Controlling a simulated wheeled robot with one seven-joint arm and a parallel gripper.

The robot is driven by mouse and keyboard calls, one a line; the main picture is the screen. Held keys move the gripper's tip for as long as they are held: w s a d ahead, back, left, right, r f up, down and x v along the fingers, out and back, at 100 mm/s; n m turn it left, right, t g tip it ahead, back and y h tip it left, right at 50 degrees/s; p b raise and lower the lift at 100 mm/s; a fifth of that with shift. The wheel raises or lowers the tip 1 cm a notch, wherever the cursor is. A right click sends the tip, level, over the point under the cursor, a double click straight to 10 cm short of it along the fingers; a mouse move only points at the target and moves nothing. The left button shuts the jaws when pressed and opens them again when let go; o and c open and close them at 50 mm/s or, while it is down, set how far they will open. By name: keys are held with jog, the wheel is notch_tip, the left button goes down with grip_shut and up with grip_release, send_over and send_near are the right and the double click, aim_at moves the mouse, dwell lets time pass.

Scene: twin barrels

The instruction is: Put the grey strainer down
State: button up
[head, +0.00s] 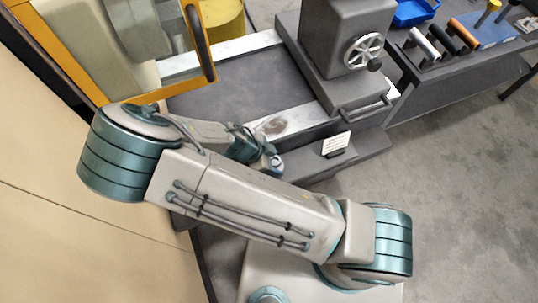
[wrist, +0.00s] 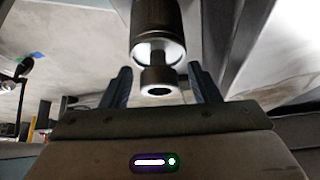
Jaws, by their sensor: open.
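My gripper (wrist: 160,70) is open, with its two dark fingers apart in the wrist view. Between and beyond the fingertips is a dark cylinder with a bright ring and a small round knob (wrist: 159,80); I cannot tell whether it touches them. In the head view my arm reaches over the machine, and its wrist end is small and partly hidden behind my arm links. A small greyish, rounded shape (head: 273,126) lies on or above the bright metal strip just beyond my wrist. It may be the grey strainer, but it is too small to tell.
A grey machine has a dark flat bed (head: 235,88), a handwheel (head: 363,51) and a small white sign (head: 336,144) at its front. A yellow frame (head: 207,75) stands at left. A side bench carries several handled tools and a blue tray (head: 412,12). Floor at right is clear.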

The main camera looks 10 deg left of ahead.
jog(key=v, duration=1.1)
jog(key=shift+s+r+b, duration=0.15)
jog(key=shift+r+b, duration=0.1)
jog(key=shift+b, duration=0.2)
